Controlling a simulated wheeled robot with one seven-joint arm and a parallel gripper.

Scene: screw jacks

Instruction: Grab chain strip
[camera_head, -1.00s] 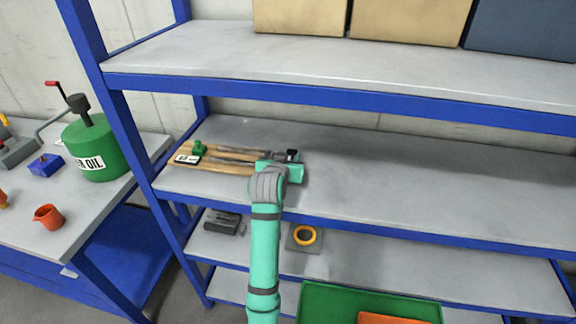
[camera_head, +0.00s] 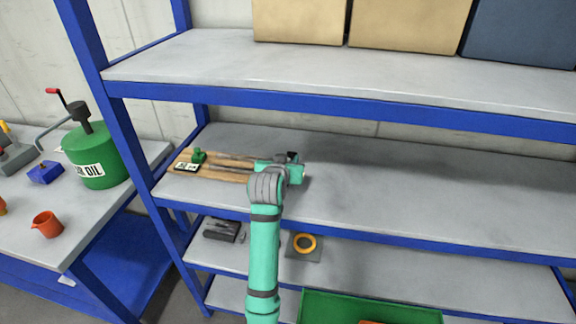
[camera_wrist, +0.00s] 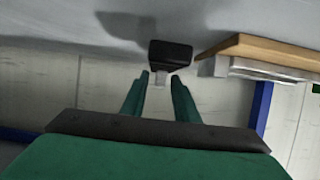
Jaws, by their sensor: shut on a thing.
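My gripper (camera_head: 291,160) is over the middle shelf at the right end of a wooden board (camera_head: 222,178). In the wrist view, its fingers (camera_wrist: 158,82) are closed around the light grey stem of a small piece with a black block end (camera_wrist: 170,55). The black end also shows beyond my gripper in the head view (camera_head: 292,154). I cannot tell from its shape whether this is the chain strip. The wooden board, with a grey metal strip along it, is beside the piece in the wrist view (camera_wrist: 262,46). My arm hides part of the board.
A green fitting (camera_head: 198,156) and a labelled block (camera_head: 186,167) are on the board's left end. The middle shelf (camera_head: 420,190) is clear to the right. A blue upright (camera_head: 135,150) stands left, and the upper shelf (camera_head: 330,68) is overhead. A green tray (camera_head: 345,308) is below.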

